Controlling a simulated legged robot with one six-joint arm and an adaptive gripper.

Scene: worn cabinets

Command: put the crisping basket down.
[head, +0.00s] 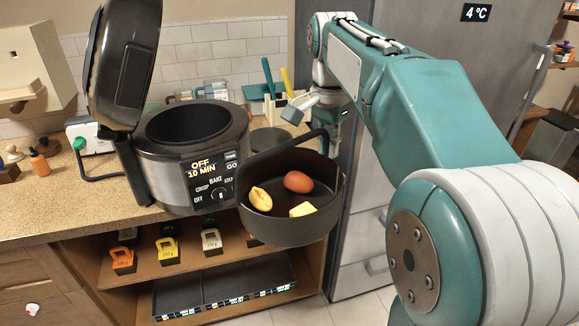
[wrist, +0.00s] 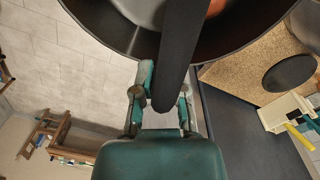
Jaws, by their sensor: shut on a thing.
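The crisping basket (head: 290,230) is a round dark pan with a handle. It hangs in the air in front of the counter's edge, just right of the cooker (head: 190,150). It holds a red-brown oval item (head: 298,181), a pale yellow oval piece (head: 260,199) and a yellow chunk (head: 302,209). My gripper (head: 335,118) is shut on the basket's handle. In the wrist view the dark handle (wrist: 182,60) runs between the fingers, with the basket's rim (wrist: 110,40) beyond. The cooker's lid (head: 122,65) stands open and its pot looks empty. Its display reads OFF, 10 MIN.
The counter (head: 80,207) has bare room left of the cooker. A dark round disc (head: 271,140) lies right of it, near a utensil holder (head: 285,108). A grey fridge (head: 430,35) stands to the right. Shelves below hold coloured weights (head: 167,248) and a black tray (head: 225,285).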

